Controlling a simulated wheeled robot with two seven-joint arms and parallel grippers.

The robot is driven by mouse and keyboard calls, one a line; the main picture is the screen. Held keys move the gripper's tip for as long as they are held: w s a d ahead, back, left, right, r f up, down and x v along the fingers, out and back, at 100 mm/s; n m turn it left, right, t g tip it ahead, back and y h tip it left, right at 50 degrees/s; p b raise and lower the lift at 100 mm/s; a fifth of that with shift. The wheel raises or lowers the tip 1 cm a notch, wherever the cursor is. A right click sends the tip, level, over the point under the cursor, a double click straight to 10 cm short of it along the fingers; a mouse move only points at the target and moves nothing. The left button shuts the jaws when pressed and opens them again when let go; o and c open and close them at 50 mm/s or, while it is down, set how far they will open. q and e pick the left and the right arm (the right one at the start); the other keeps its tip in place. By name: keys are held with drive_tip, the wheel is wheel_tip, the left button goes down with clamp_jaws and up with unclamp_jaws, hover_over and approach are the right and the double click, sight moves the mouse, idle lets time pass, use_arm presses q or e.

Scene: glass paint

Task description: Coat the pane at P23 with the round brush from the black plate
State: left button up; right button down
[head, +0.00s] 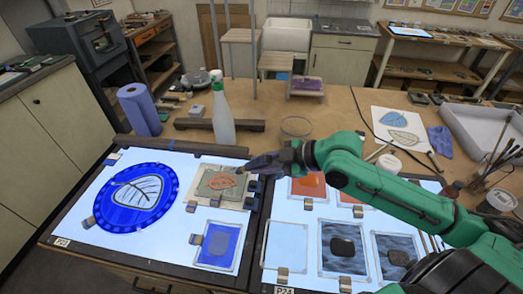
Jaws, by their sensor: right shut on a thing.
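The left light panel (105,237) bears the label P23 (60,242) at its front left corner. On it lie a round blue pane (111,203) with a pale leaf, a grey pane (214,181) with an orange leaf drawing, and a small framed blue pane (219,243). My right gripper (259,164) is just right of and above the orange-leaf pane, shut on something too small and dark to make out. I cannot tell whether it touches the pane. I cannot pick out the round brush or the black plate. My left gripper is out of view.
A spray bottle (222,112) and a blue roll (139,110) stand behind the left panel. A dark bar (220,124) lies near them. The right panel, labelled P24 (284,290), holds several panes, partly under my right arm. A white tray (475,128) and a brush jar (499,200) are at right.

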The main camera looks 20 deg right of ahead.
drive_tip(key=shift+a+f, duration=0.15)
drive_tip(key=shift+a, duration=0.1)
drive_tip(key=w+d+f+b, duration=0.2)
drive_tip(key=w+f+b, duration=0.2)
drive_tip(key=b, duration=0.3)
drive_tip(key=w+a+p, duration=0.2)
drive_tip(key=a+p, duration=0.1)
drive_tip(key=a, duration=1)
drive_tip(key=shift+w+f, duration=0.2)
drive_tip(key=shift+f, duration=0.05)
drive_tip(key=shift+d, duration=0.1)
